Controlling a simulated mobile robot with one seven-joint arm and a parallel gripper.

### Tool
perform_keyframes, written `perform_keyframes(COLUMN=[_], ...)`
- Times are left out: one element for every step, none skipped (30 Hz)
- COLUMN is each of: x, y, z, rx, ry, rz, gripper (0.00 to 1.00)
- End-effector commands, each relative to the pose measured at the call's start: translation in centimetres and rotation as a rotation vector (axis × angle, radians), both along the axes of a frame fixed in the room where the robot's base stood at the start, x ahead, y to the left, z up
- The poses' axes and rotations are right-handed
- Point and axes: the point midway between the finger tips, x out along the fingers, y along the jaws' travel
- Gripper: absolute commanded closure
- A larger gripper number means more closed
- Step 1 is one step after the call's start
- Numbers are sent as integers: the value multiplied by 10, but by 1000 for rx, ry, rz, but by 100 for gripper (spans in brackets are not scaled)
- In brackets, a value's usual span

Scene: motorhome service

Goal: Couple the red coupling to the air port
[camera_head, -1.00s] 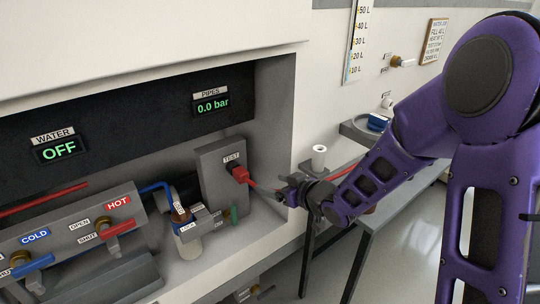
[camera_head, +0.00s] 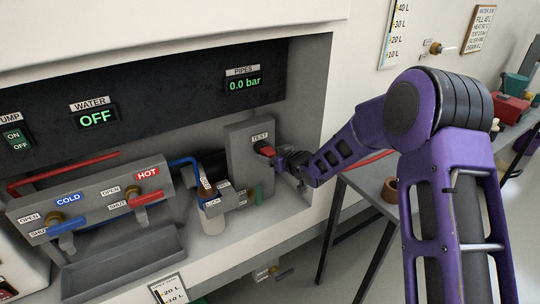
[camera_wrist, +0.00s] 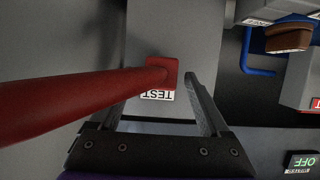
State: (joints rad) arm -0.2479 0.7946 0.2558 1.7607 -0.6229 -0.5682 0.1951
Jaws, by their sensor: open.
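The red coupling (camera_head: 264,149) sits at the front of the grey box marked TEST (camera_head: 249,160), below the PIPES display. In the wrist view the red coupling (camera_wrist: 166,70) is a square red block against the box, with a thick red hose (camera_wrist: 70,103) running off left. My gripper (camera_head: 281,159) is open, close in front of the coupling. In the wrist view one finger (camera_wrist: 202,108) stands right of the coupling. The other finger is largely hidden behind the hose. The port behind the coupling is hidden, and I read no air label.
The PIPES display (camera_head: 243,84) reads 0.0 bar and the WATER display (camera_head: 95,116) reads OFF. A bottle (camera_head: 212,216) and a green piece (camera_head: 256,193) stand beside the box. The valve panel (camera_head: 90,200) is at left. A bench (camera_head: 365,188) stands behind my arm at right.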

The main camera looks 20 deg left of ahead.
Motion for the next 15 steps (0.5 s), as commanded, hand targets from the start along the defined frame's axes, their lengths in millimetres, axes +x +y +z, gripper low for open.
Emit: perform_keyframes(x=[2,2,3,3,3,4,4,4,4,4,4,4,4,4,3], y=[2,3,4,4,5,5,5,5,5,4,4,4,4,4,4], z=[-1,-2,-2,-2,-2,-2,-2,-2,-2,-2,-2,-2,-2,-2,-2], rx=[0,0,-1,-1,-1,-1,-1,-1,-1,-1,0,0,0,0,0], ry=[0,0,1,1,1,1,1,1,1,1,0,0,0,0,0], rz=[0,0,0,0,0,0,0,0,0,0,0,0,0,0,0], gripper=[20,20,20,20,20,20,20,20,20,20,20,25,31,36,43])
